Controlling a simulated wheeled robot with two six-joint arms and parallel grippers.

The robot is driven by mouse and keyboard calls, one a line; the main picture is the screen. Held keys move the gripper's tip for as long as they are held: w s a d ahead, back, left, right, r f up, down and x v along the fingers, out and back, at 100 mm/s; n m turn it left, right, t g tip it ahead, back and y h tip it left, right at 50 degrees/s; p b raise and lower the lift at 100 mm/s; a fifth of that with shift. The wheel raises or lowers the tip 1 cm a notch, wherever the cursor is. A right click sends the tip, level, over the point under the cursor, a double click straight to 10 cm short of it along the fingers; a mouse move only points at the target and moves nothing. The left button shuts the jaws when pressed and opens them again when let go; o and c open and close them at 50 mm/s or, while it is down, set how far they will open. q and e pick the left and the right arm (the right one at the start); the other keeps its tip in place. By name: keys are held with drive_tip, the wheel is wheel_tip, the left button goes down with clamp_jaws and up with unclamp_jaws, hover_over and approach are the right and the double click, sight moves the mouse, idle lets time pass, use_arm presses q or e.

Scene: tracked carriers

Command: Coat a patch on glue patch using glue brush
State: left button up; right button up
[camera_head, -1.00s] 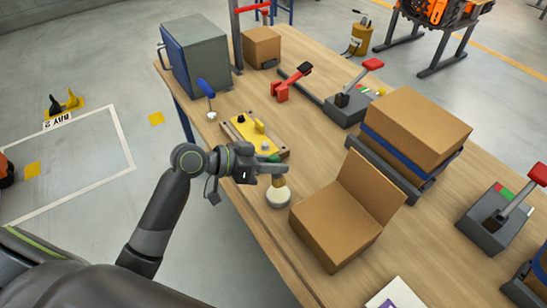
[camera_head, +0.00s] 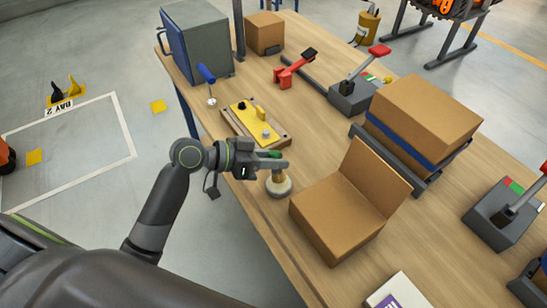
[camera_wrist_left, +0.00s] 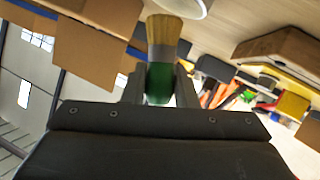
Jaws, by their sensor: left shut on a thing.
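My left gripper (camera_head: 282,163) is shut on the glue brush, which has a green handle (camera_head: 275,154) and pale bristles. The brush (camera_wrist_left: 161,58) also shows in the left wrist view, gripped by its green handle with its tan bristles pointing away from the jaws. A round pale pot (camera_head: 279,188) stands on the table directly below the brush; its white rim (camera_wrist_left: 186,6) shows beside the bristle tip. I cannot tell whether the bristles touch it. No surface is clearly recognisable as the glue patch. My right gripper is not in view.
An open cardboard box (camera_head: 335,225) stands just right of the pot. A wooden block with a yellow plate (camera_head: 250,113) lies behind the gripper. A strapped box (camera_head: 424,112), a red clamp (camera_head: 290,72) and a lever box (camera_head: 352,95) stand farther right and back. The table's left edge is near.

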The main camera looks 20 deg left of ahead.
use_arm(q)
drive_tip(key=shift+f+b, duration=0.55)
drive_tip(key=shift+f, duration=0.15)
idle(1.3)
drive_tip(key=shift+r, duration=0.1)
wheel_tip(320, 180, up, 7)
drive_tip(key=p, duration=0.6)
idle(0.9)
